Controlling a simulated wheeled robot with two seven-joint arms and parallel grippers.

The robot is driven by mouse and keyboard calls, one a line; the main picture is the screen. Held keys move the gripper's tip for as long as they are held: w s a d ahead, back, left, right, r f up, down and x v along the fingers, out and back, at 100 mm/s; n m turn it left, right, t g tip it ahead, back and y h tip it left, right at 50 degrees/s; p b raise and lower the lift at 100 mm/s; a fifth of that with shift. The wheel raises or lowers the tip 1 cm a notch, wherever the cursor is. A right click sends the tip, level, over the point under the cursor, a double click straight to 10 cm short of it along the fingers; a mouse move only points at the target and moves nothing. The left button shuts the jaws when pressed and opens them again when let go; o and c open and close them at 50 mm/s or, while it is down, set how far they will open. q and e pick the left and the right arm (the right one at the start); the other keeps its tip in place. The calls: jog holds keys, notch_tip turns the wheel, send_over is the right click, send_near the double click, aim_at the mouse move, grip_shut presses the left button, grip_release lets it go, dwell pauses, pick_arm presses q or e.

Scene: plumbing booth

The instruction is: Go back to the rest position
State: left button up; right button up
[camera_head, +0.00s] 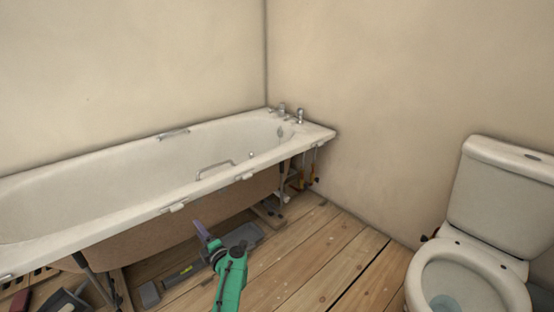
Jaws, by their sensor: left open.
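My left arm, green with dark joints, reaches in from the bottom middle of the head view. Its gripper (203,232) is small in the picture and points up and left, in front of the bathtub's open underside. The jaws look apart, and I see nothing held between them. The gap between the fingertips is hard to make out at this size. My right gripper is not in view.
A white bathtub (100,218) stands along the left wall, its underside open. A grey tool or case (245,238) and a level-like bar (180,275) lie beneath. A white toilet (468,275) stands right. Bare floorboards (320,250) lie between.

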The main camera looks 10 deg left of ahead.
pick_arm(q)
jog(key=s+d+f+m+t+h, duration=0.2)
jog(key=d+f+m+h, duration=0.1)
jog(key=d+m+h, duration=0.65)
jog(key=s+d+f+m+t+h, duration=0.1)
jog(key=s+d+f+m+h, duration=0.4)
jog(key=m, duration=0.8)
jog(key=s+d+f+m+g+h, duration=0.2)
jog(key=s+m+g, duration=0.1)
jog(key=s, duration=0.2)
jog(key=s+d+f+m+g+h, duration=0.1)
jog(key=s+d+f+m+g, duration=0.2)
jog(key=s+g, duration=0.15)
jog(key=s+a+m+g+y+p, duration=0.1)
jog(key=s+a+g+p, duration=0.1)
jog(key=s+p, duration=1.1)
jog(key=s+a+f+m+g+y+p, duration=0.1)
jog(key=s+a+m+g+p, duration=0.1)
jog(key=s+p, duration=1.1)
jog(key=shift+s+a+g+y, duration=0.4)
jog(key=shift+s+a, duration=0.75)
jog(key=shift+s, duration=1.2)
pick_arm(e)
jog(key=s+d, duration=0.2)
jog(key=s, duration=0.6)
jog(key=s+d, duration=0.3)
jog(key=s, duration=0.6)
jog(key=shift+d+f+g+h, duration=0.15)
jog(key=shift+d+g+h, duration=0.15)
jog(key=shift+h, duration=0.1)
